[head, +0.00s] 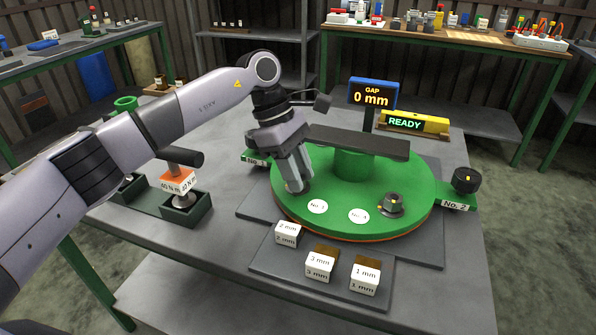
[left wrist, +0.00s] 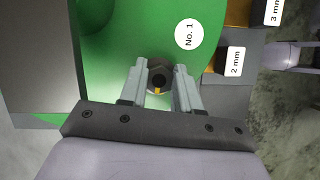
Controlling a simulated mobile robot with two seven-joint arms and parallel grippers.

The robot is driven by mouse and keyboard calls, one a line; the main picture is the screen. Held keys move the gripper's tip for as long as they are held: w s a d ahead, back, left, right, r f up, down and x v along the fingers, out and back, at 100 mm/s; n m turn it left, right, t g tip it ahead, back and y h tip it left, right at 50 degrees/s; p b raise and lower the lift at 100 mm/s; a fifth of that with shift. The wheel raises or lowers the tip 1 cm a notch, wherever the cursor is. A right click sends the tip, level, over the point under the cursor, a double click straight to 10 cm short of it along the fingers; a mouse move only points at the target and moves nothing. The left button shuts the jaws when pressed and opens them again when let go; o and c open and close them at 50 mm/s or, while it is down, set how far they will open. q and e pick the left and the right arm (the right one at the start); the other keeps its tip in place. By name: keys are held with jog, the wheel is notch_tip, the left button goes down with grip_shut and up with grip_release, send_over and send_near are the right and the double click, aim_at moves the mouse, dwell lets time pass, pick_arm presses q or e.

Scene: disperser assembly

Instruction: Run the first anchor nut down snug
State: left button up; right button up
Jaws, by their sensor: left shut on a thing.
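The first anchor nut (left wrist: 159,76) is a dark round piece with a yellow mark, by the white No. 1 label (left wrist: 188,34) on the green disc (head: 340,228). My left gripper (head: 296,186) points down at the near left part of the disc, its fingers shut on this nut. In the left wrist view, the fingers (left wrist: 159,80) lie on either side of it. The head view hides the nut behind the fingers. A second dark nut (head: 393,203) sits on the disc to the right, by another white label (head: 359,216). My right gripper does not show.
Blocks marked 2 mm (head: 287,235), 3 mm (head: 320,265) and 1 mm (head: 365,277) stand in front of the disc. A dark bar (head: 358,143) spans above it. Displays read GAP 0 mm (head: 373,94) and READY (head: 405,123). A 40 N m tool (head: 178,180) stands left. A black knob (head: 467,180) stands right.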

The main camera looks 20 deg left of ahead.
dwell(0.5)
pick_arm(q)
jog(key=o, duration=1.1)
jog(key=shift+c, duration=0.2)
jog(key=shift+r, duration=0.1)
jog(key=v, duration=0.7)
